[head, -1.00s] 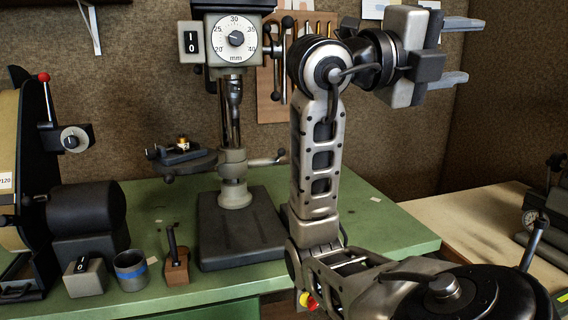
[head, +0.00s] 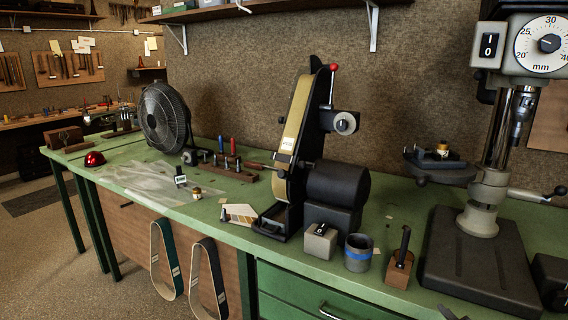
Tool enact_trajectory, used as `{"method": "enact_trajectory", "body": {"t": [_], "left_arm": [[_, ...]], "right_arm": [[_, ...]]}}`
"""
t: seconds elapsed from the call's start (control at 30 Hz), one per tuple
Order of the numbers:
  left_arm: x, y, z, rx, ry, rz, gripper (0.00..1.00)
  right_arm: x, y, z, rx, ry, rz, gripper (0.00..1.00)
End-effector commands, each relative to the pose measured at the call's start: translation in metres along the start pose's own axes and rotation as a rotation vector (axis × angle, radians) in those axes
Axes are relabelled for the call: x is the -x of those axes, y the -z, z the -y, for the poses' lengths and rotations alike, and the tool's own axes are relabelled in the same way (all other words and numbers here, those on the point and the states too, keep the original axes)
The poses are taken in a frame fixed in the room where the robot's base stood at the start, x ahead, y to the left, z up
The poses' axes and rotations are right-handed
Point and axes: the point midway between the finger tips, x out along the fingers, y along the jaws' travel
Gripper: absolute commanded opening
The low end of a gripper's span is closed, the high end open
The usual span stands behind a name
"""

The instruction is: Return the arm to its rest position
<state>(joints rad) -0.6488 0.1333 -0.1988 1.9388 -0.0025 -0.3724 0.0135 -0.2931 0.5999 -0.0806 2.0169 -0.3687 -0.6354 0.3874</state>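The green workbench (head: 400,215) runs across the view. The drill press (head: 482,215) stands on it at the right, its top and right side cut off by the frame.
A belt sander (head: 298,130) stands mid-bench, with a switch box (head: 320,242), a blue-banded cup (head: 358,252) and a wooden block with a lever (head: 398,268) in front. A fan (head: 165,118) stands at the left. Two belts (head: 165,260) hang from the bench front.

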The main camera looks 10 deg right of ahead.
Motion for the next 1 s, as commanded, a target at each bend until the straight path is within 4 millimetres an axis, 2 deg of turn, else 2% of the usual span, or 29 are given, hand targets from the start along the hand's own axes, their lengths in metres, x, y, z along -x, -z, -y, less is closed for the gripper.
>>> {"method": "enact_trajectory", "body": {"t": [0.03, 0.1, 0.2, 0.4, 0.53, 0.8, 1.0], "left_arm": [[0.0, 0.0, 0.0, 0.0, 0.0, -0.001, 0.38], [0.0, 0.001, 0.0, 0.0, 0.0, -0.001, 0.38], [0.0, 0.001, 0.0, 0.0, 0.001, -0.001, 0.38], [0.0, 0.001, 0.001, 0.0, 0.001, -0.001, 0.38], [0.0, 0.001, 0.001, 0.0, 0.001, -0.001, 0.38], [0.0, 0.001, 0.001, 0.0, 0.002, -0.001, 0.38], [0.0, 0.001, 0.001, 0.0, 0.002, -0.001, 0.38]], "right_arm": [[0.01, -0.026, 0.028, 0.023, 0.084, 0.038, 0.52], [0.023, -0.051, 0.057, 0.045, 0.177, 0.069, 0.52], [0.043, -0.081, 0.089, 0.064, 0.283, 0.102, 0.52], [0.086, -0.126, 0.138, 0.075, 0.448, 0.15, 0.52], [0.117, -0.15, 0.163, 0.072, 0.537, 0.177, 0.52], [0.126, -0.116, 0.215, -0.204, 0.504, 0.185, 0.52], [0.131, -0.093, 0.243, -0.361, 0.486, 0.194, 0.52]]}}
